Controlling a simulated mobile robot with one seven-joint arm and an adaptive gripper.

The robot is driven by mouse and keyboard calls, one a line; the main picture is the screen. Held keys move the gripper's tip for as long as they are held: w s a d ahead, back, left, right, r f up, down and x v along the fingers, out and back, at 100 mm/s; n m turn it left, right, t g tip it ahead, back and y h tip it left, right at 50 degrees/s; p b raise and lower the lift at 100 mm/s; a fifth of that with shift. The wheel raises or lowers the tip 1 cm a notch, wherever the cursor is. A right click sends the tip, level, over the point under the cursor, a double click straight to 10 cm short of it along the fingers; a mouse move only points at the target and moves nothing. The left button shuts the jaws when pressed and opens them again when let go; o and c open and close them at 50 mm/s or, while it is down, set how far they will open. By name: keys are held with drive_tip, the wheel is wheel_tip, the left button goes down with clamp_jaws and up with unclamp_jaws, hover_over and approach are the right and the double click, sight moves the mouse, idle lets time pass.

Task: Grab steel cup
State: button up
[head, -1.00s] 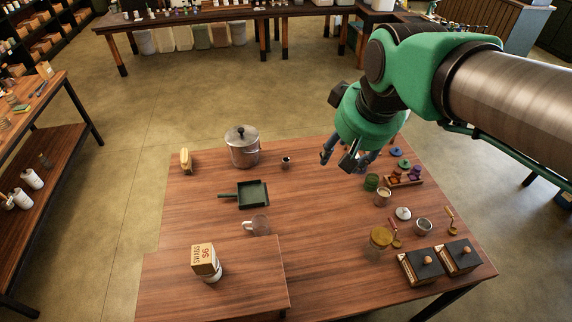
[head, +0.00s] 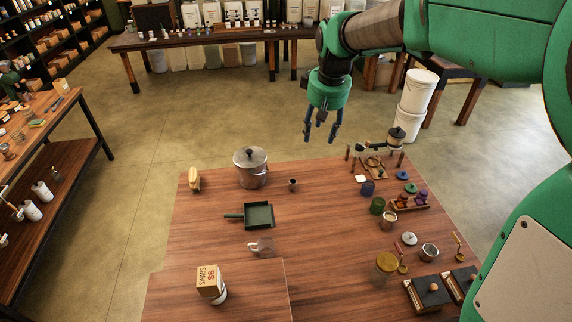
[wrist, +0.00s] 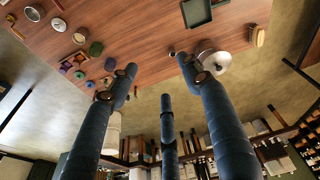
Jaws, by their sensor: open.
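Two metal-looking cups stand on the right part of the table: one (head: 389,221) beside a green jar, and a grey one (head: 429,252) nearer the front. I cannot tell for sure which is the steel cup. A much smaller dark metal cup (head: 293,184) stands right of the lidded pot (head: 251,170). My gripper (head: 321,138) is open and empty, pointing down beyond the table's far edge, well away from all the cups. Its blue fingers spread apart in the wrist view, where the small cup (wrist: 172,52) and pot (wrist: 213,62) also show.
A rack (head: 408,202), jars, a yellow-lidded jar (head: 386,264) and dark boxes crowd the right. The table's middle is clear.

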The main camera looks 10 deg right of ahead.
drive_tip(key=w+f+n, duration=0.1)
drive_tip(key=w+f, duration=0.5)
drive_tip(key=w, duration=0.4)
drive_tip(key=n+g+p, duration=0.3)
hover_over(293, 182)
drive_tip(key=s, duration=0.1)
wheel_tip(293, 182, down, 29)
drive_tip(key=shift+d, duration=0.15)
drive_tip(key=shift+f, duration=0.1)
drive_tip(key=shift+s+f, duration=0.15)
drive_tip(key=shift+f, duration=4.15)
drive_tip(key=shift+f, duration=0.1)
drive_tip(key=shift+s+a+f, duration=0.1)
drive_tip(key=shift+a+f, duration=0.05)
drive_tip(key=shift+f, duration=1.1)
drive_tip(key=shift+a+f, duration=0.1)
drive_tip(key=shift+f, duration=1.15)
